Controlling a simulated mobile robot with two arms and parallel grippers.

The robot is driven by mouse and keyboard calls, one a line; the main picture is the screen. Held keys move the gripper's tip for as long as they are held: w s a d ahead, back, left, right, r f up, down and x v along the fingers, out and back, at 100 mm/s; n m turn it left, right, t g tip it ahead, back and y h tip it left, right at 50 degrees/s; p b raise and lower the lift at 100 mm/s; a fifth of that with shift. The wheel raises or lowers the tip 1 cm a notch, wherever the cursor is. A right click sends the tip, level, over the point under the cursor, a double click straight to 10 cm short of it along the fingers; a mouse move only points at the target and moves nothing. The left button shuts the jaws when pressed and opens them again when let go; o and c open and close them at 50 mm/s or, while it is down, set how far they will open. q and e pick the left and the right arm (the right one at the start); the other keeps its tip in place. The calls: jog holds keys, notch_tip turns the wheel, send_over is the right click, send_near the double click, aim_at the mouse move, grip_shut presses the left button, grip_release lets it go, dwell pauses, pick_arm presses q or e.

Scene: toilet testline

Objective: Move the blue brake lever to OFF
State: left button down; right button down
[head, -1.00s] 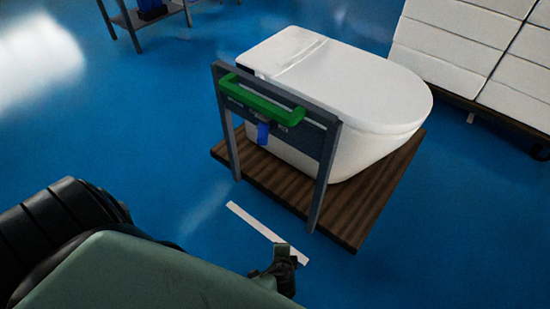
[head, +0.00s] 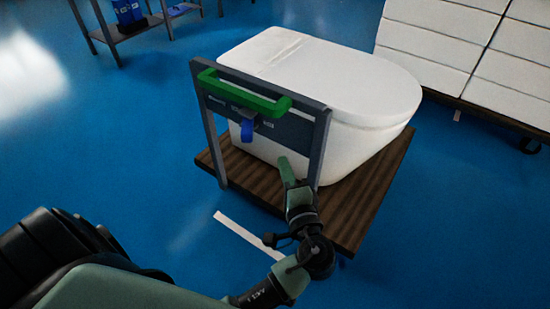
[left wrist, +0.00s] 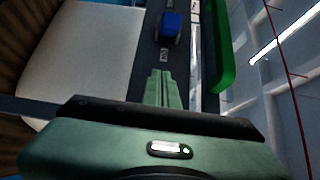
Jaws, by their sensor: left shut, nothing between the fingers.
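The blue brake lever (head: 248,130) hangs on the dark panel (head: 285,128) of the grey frame, below the green handle bar (head: 240,95). It also shows in the left wrist view as a blue block (left wrist: 170,27) near the top. My left gripper (head: 284,165) is in front of the frame, lower and to the right of the lever. Its fingers (left wrist: 163,80) are shut and empty, pointing toward the lever with a gap between. Small pale labels sit on both sides of the lever; I cannot read them. My right gripper is not in view.
A white toilet (head: 320,75) stands on a brown wooden platform (head: 365,205) behind the frame. A white strip (head: 245,235) lies on the blue floor. Stacked white boxes (head: 435,45) stand back right, and a grey table (head: 150,25) stands back left.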

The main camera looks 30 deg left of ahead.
aim_at(248, 128)
pick_arm(q)
jog(key=w+a, duration=0.4)
jog(key=a, duration=0.5)
jog(key=shift+a, duration=0.3)
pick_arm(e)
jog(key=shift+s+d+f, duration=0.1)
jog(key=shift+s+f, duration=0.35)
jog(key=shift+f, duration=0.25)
pick_arm(q)
jog(key=shift+f, duration=0.1)
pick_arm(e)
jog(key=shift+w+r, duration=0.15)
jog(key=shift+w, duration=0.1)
pick_arm(q)
jog(key=shift+a+h, duration=0.1)
jog(key=shift+h, duration=0.2)
